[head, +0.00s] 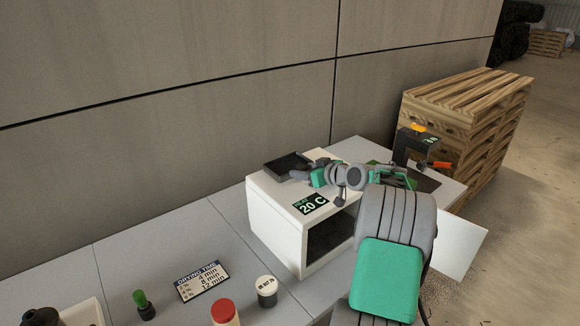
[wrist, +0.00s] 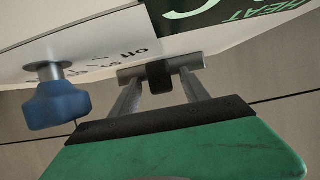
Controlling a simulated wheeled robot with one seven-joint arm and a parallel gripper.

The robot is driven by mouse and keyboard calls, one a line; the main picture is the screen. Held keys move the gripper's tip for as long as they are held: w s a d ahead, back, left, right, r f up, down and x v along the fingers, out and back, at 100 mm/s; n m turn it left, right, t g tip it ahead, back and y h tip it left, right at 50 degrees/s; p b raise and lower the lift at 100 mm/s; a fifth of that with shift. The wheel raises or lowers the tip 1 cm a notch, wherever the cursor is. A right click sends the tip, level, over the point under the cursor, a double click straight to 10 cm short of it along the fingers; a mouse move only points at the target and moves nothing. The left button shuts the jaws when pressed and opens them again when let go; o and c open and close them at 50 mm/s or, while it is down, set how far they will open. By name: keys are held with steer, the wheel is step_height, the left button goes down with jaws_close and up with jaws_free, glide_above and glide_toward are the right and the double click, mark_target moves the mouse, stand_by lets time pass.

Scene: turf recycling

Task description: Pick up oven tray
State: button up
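A dark, shallow rectangular tray (head: 288,165) shows at the top left of the white oven (head: 277,235). It looks like the oven tray; I cannot tell whether it rests on the oven top. My gripper (head: 303,176) is just right of the tray, and I cannot tell whether it touches it. In the wrist view my gripper (wrist: 160,78) shows two metal fingers with a small dark piece between their ends. I cannot tell whether that piece is a finger pad or something held. The oven's lit temperature label (head: 312,204) reads 20 C. The oven front is open and dark inside.
A white panel, perhaps the oven door (head: 460,247), stands out to the right. A blue knob (wrist: 57,100) is close by in the wrist view. A drying-time sign (head: 203,280), a red-capped jar (head: 225,312) and a white-lidded jar (head: 267,290) stand at the front left. Stacked pallets (head: 468,120) are behind right.

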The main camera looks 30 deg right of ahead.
jaws_close()
stand_by(0.3)
stand_by(0.4)
